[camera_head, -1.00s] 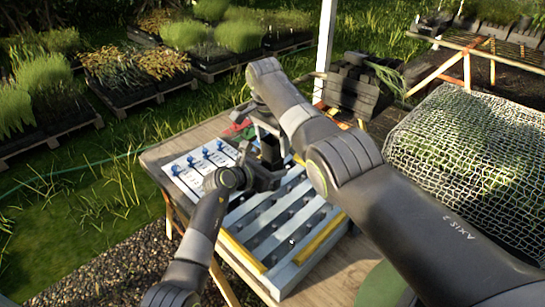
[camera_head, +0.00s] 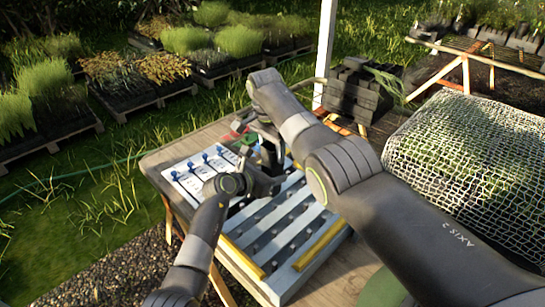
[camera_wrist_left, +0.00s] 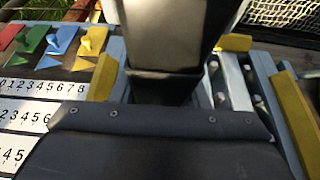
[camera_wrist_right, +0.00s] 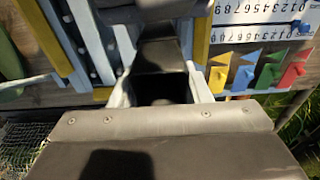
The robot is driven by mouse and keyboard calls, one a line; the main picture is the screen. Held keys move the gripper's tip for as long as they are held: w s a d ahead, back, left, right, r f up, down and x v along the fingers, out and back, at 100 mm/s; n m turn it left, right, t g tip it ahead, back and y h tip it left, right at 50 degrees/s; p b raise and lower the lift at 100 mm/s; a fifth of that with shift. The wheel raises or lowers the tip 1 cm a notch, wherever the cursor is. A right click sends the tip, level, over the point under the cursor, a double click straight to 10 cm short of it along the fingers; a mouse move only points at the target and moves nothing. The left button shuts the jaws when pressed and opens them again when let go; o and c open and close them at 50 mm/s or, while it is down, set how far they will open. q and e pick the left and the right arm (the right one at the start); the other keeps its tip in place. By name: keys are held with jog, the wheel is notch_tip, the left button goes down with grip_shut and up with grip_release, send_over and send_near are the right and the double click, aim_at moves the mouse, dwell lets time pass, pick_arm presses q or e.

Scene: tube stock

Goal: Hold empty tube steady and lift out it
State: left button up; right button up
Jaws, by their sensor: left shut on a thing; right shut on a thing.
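A dark square tube (camera_head: 268,157) stands between my two grippers at the back end of the rack. Its hollow, dark opening (camera_wrist_right: 163,88) faces the right wrist camera. My right gripper (camera_head: 266,135) comes from above and is shut on the tube; its pale fingers flank it in the right wrist view (camera_wrist_right: 160,92). My left gripper (camera_head: 270,180) is lower, at the near side, and is also shut on the tube, whose dark side shows in the left wrist view (camera_wrist_left: 165,88). The grippers and arms hide much of the tube, and I cannot tell how its lower end sits.
The pale blue rack (camera_head: 283,285) with slotted rows and yellow rails (camera_head: 320,245) fills the table's middle. Cards with numbers and blue pegs (camera_head: 190,165) lie to its left. Bare wood (camera_head: 320,287) shows at front right.

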notch_tip(320, 180, up, 10)
dwell(0.4)
pick_arm(q)
jog(key=o, duration=1)
jog(key=shift+a, duration=0.1)
